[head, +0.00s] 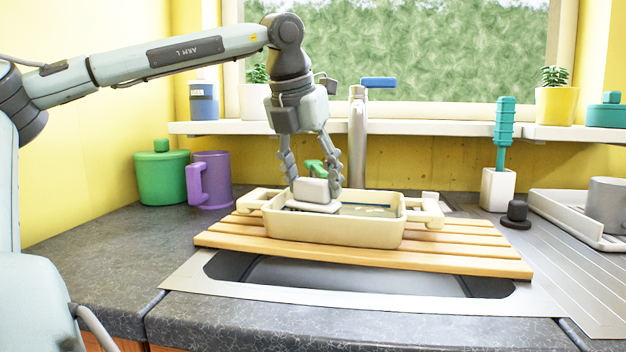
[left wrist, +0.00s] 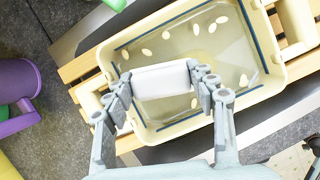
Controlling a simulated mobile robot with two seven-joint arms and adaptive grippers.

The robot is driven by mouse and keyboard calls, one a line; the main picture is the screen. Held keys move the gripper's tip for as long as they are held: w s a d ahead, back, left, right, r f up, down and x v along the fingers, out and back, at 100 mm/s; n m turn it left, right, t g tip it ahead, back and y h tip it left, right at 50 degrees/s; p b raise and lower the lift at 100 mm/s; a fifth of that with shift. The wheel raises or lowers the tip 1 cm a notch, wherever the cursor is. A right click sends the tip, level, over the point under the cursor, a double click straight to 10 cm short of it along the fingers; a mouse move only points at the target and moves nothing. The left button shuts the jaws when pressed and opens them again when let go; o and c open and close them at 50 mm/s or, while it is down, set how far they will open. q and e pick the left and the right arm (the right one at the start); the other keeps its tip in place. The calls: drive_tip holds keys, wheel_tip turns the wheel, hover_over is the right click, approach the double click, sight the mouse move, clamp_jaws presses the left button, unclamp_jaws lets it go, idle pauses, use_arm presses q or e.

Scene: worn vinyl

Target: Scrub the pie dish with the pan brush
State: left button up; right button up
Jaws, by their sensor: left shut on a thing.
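The pie dish (head: 335,233) is a cream rectangular dish with a handle at each end and a dark blue line inside. It sits on a slatted wooden board over the sink, and shows in the left wrist view (left wrist: 147,132). Several pale oval specks (left wrist: 220,20) lie on its inner floor. My left gripper (head: 312,186) points down over the dish's left part, shut on a white block with a wider pale base, which I take as the pan brush (head: 313,206); its top shows in the left wrist view (left wrist: 162,80). Whether its underside touches the dish floor is hidden. My right gripper is out of view.
The wooden board (head: 470,262) spans the sink (head: 360,277). A purple mug (head: 212,180) and green pot (head: 160,175) stand left. A teal-handled brush (head: 503,130) in a white holder (head: 497,188), a black stopper (head: 516,214) and a rack (head: 570,215) stand right. The tap (head: 357,135) rises behind.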

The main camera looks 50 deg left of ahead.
sight(338, 203)
use_arm(q)
drive_tip(key=shift+f+b, duration=0.35)
drive_tip(key=shift+f, duration=0.1)
idle(0.4)
drive_tip(key=shift+d, duration=0.1)
drive_tip(key=shift+w+d+r+p, duration=0.1)
drive_tip(key=shift+w+d+p, duration=0.1)
drive_tip(key=shift+p, duration=0.1)
drive_tip(key=shift+w+d+p, duration=0.3)
drive_tip(key=shift+w+d, duration=0.15)
drive_tip(key=shift+d, duration=0.25)
drive_tip(key=shift+w+d, duration=0.5)
drive_tip(key=shift+d, duration=0.25)
drive_tip(key=shift+w+d+p, duration=0.35)
drive_tip(key=shift+d, duration=0.15)
drive_tip(key=shift+w+d, duration=0.45)
drive_tip(key=shift+d, duration=0.2)
drive_tip(key=shift+w+d, duration=0.4)
drive_tip(key=shift+d, duration=0.2)
drive_tip(key=shift+a, duration=0.1)
